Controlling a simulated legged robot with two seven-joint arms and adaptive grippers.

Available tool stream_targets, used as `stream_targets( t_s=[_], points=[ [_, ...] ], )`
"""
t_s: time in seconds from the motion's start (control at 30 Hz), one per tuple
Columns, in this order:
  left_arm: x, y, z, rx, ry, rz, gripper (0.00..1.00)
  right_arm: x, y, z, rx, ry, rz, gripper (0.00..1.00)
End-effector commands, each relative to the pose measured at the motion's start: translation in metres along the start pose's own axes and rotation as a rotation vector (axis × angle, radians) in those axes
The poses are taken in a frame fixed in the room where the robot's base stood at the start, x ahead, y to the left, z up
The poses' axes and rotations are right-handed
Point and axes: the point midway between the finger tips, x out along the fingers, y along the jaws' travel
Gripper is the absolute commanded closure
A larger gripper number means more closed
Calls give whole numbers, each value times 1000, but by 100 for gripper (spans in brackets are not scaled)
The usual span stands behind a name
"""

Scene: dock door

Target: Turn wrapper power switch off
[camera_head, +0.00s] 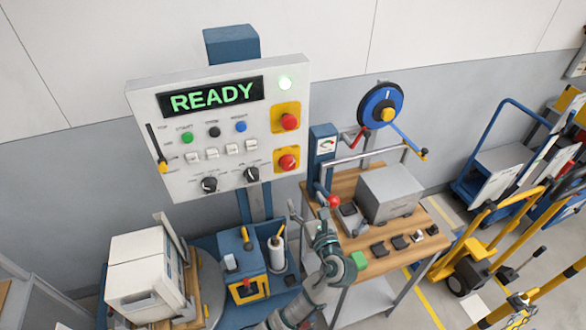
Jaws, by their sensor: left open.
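The wrapper's control panel (220,128) is a tilted light-grey box on a blue post. Its display (211,96) reads READY in green, and a lamp (285,83) at the top right glows. A lever with a yellow handle (162,166) is on its left side. Two black rotary knobs, a left one (209,184) and a right one (251,174), sit along the bottom edge. The labels are too small to tell which control is the power switch. My left gripper (310,217) is open and empty, below and right of the panel, apart from it. My right gripper is out of view.
Red buttons on yellow plates, an upper (289,121) and a lower (287,161), are on the panel's right. A wooden workbench (425,246) with a grey box (391,192) stands right of my left gripper. A blue tool stand (238,262) is below the panel.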

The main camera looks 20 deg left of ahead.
Motion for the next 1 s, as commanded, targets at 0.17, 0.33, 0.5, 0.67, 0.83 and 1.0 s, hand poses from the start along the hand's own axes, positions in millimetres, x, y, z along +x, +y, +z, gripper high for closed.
stream_targets(
  t_s=[0.17,0.33,0.5,0.67,0.83,1.0],
  points=[
    [42,-2,1,4,-3,1,26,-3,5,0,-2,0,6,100],
    [83,-2,2,3,-3,1,26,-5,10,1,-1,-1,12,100],
    [117,-2,0,2,0,-1,26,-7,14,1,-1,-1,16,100],
    [137,-2,0,1,-1,-3,26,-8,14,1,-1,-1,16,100],
    [144,-2,0,-1,0,-4,26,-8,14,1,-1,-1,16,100],
    [145,-2,0,-1,0,-4,26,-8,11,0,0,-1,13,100]
  ],
)
